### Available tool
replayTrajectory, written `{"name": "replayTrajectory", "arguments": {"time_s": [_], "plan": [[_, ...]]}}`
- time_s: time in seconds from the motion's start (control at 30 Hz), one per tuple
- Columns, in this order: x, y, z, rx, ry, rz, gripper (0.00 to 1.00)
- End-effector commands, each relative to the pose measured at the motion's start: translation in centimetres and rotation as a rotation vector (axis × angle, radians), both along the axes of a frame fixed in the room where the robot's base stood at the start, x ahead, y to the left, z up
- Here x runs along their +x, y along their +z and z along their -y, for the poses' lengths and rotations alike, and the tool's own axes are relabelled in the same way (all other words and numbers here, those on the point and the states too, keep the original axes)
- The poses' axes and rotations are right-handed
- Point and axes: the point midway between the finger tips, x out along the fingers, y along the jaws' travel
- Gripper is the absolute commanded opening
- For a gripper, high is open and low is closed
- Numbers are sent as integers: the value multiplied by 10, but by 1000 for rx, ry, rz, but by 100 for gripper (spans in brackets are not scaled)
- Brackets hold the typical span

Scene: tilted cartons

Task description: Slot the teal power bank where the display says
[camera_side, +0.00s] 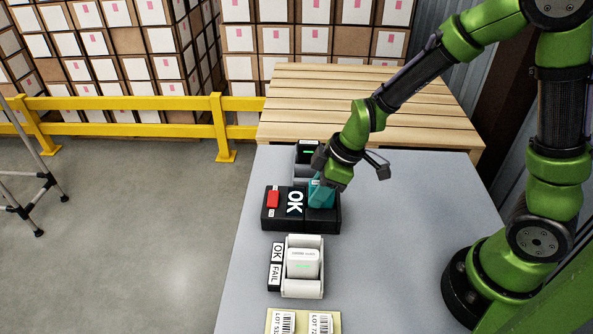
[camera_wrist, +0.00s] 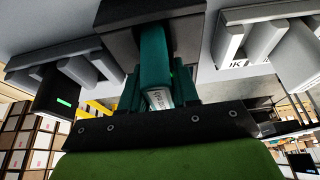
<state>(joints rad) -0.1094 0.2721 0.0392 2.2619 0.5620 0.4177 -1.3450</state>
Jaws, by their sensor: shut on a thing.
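The teal power bank (camera_side: 320,193) is between the fingers of my gripper (camera_side: 326,180), over the right part of a black block (camera_side: 270,222) marked OK. In the wrist view the teal power bank (camera_wrist: 155,52) runs between the fingertips (camera_wrist: 157,88) to the black block (camera_wrist: 110,15); its far end is hidden, so I cannot tell how deep it sits. A small black display (camera_side: 308,150) with a green line stands behind the block; it also shows in the wrist view (camera_wrist: 58,90). Its text is too small to read.
A red item (camera_side: 272,199) sits in the block's left part. In front, a white holder (camera_side: 302,290) bears a white power bank (camera_side: 303,263), beside a black OK/FAIL label (camera_side: 276,266). Lot cards (camera_side: 303,320) lie at the front edge. The grey table (camera_side: 400,215) is clear to the right.

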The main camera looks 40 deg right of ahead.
Motion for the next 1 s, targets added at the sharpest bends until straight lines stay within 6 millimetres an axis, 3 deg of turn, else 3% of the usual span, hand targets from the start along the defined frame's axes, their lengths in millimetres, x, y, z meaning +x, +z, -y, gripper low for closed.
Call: {"name": "replayTrajectory", "arguments": {"time_s": [0.5, 0.67, 1.0], "plan": [[1, 88, 0, 0, -2, 7, 0], [-1, 96, -4, -1, -53, 2, 0], [-9, 87, -19, -4, -376, 4, 0]]}}
